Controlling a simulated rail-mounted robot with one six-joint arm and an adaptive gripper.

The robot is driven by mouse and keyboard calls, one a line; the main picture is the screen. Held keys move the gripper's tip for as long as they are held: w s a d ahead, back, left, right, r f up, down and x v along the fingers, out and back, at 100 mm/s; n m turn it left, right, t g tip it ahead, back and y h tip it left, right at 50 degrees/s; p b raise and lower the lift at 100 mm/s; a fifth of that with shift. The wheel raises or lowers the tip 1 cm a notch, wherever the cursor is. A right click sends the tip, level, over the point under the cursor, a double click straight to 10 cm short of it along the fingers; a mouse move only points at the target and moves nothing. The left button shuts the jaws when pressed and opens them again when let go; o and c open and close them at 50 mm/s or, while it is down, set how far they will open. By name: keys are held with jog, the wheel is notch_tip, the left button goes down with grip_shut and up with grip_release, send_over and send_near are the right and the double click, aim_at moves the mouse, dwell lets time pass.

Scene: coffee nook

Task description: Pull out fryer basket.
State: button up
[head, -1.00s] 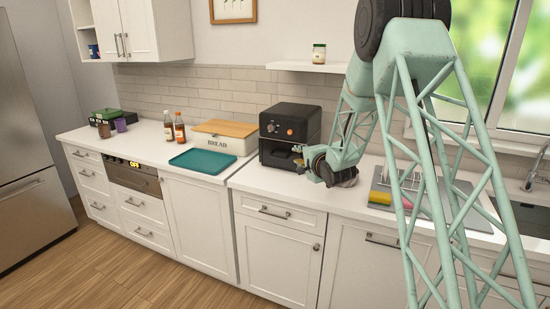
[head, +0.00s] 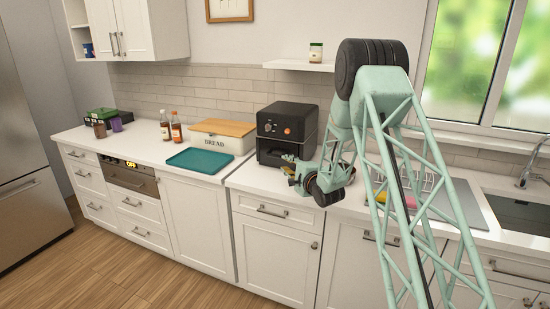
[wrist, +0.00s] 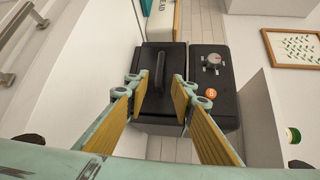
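The black air fryer (head: 287,122) stands on the counter, its control panel facing the room. Its basket (head: 268,157) is the lower front part, partly hidden by my gripper in the head view. In the wrist view the basket front (wrist: 148,108) carries a dark bar handle (wrist: 159,70). My gripper (wrist: 156,86) is open, with one yellow-padded finger on each side of the handle's line. Gaps show between the handle and both fingers. In the head view my gripper (head: 290,168) is low in front of the fryer; its fingers are small there.
A bread box (head: 222,141) with a wooden lid and a teal tray (head: 200,159) are left of the fryer. Two bottles (head: 176,128) stand behind the tray. A dish rack and sink (head: 525,215) are on the right. The counter strip before the fryer is narrow.

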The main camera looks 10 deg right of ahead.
aim_at(276, 157)
jog(key=shift+w, duration=0.15)
jog(key=shift+b+x, duration=0.6)
jog(key=shift+x, duration=6.15)
jog(key=shift+a, duration=0.1)
grip_shut()
